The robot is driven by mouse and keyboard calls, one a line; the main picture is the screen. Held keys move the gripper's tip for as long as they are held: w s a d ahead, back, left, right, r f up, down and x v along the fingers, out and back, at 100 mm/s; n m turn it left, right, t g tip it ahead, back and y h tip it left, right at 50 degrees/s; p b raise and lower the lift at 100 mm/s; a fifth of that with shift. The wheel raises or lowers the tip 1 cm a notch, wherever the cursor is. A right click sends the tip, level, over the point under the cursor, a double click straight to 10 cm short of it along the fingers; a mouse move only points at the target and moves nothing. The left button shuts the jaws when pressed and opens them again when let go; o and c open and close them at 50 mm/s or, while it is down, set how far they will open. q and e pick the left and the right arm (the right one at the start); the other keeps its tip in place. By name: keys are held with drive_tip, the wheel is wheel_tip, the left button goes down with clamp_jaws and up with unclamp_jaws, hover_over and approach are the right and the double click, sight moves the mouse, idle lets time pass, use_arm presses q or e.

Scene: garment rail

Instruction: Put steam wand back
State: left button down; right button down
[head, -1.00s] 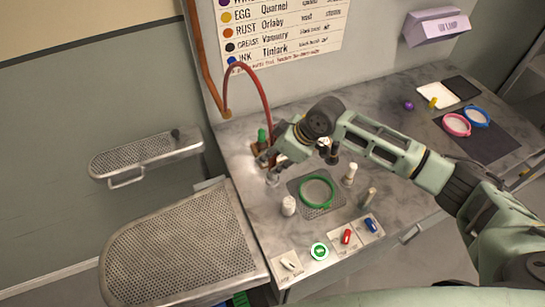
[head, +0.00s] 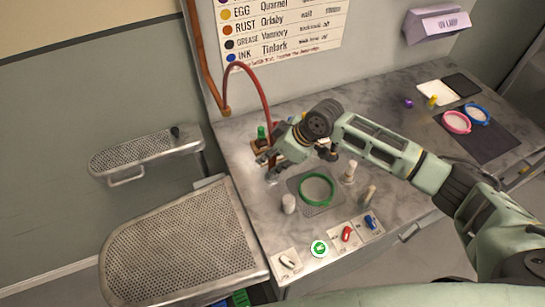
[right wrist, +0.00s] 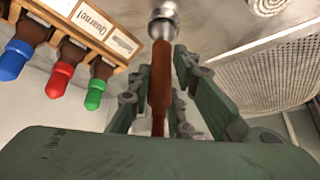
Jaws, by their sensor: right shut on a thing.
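The steam wand has a brown grip (right wrist: 161,75) and a metal head (right wrist: 163,22) in the right wrist view. My right gripper (right wrist: 160,92) is shut around the brown grip. In the head view my right gripper (head: 272,160) is at the back left of the counter, beside the wooden bottle rack (head: 258,146). A red hose (head: 262,85) arcs from the copper pipe on the wall down behind the gripper. The wand is mostly hidden by the gripper there. I cannot tell whether its head touches the counter. My left gripper is out of view.
The rack holds bottles with blue (right wrist: 14,60), red (right wrist: 60,82) and green (right wrist: 96,92) caps. Perforated ironing boards (head: 185,250) are at left. The middle right counter is clear.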

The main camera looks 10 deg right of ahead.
drive_tip(key=c, duration=1.5)
unclamp_jaws()
drive_tip(key=shift+c, duration=0.2)
drive_tip(key=o, duration=0.3)
drive_tip(key=shift+o, duration=0.2)
drive_tip(key=shift+r, duration=0.1)
drive_tip(key=shift+r+p, duration=2.45)
drive_tip(key=shift+p, duration=0.05)
drive_tip(key=shift+r+p, duration=0.75)
drive_tip(key=shift+r, duration=0.45)
